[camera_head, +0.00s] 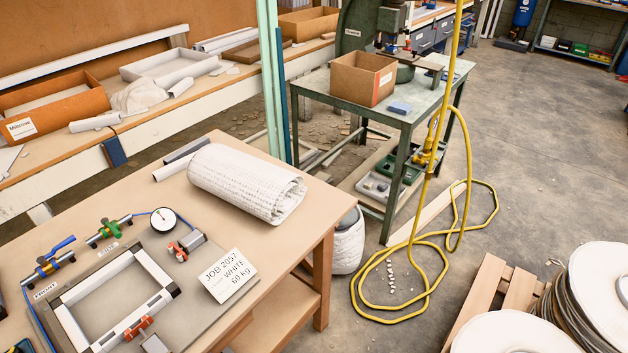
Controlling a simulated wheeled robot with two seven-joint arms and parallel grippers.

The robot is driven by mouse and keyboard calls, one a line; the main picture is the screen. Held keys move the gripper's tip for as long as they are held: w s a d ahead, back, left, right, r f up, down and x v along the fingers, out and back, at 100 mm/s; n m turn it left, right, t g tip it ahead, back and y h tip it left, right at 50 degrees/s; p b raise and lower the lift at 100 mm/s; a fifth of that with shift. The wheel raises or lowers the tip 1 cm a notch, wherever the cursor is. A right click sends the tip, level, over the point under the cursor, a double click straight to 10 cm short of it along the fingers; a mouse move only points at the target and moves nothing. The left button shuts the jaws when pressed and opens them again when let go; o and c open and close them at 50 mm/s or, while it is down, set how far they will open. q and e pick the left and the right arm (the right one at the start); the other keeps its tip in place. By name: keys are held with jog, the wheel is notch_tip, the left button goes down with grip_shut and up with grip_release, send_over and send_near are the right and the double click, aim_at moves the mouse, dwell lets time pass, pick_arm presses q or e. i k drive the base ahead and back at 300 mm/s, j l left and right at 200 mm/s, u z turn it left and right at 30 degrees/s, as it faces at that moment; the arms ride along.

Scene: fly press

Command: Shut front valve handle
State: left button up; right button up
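The front valve (48,268) lies on the wooden table at the left, above a small label (46,290) reading "FRONT". Its blue lever handle (62,244) sits above the body and looks roughly in line with the dark pipe ends. A second valve with green on it (109,229) lies to its right, with its own small label (108,249). A round white dial gauge (163,220) is beside that, joined by a blue hose. Neither of my grippers can be made out in this view.
A rectangular frame (78,319) with red clamps lies on the grey plate in front of the valves. A white textured roll (246,182) and a "JOB 2057" card (229,275) are to the right. A yellow hose (468,150) hangs and coils on the floor.

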aim_at(41, 260)
jog(key=u, duration=1.6)
jog(key=l+z, duration=0.25)
jog(key=i+l, duration=0.05)
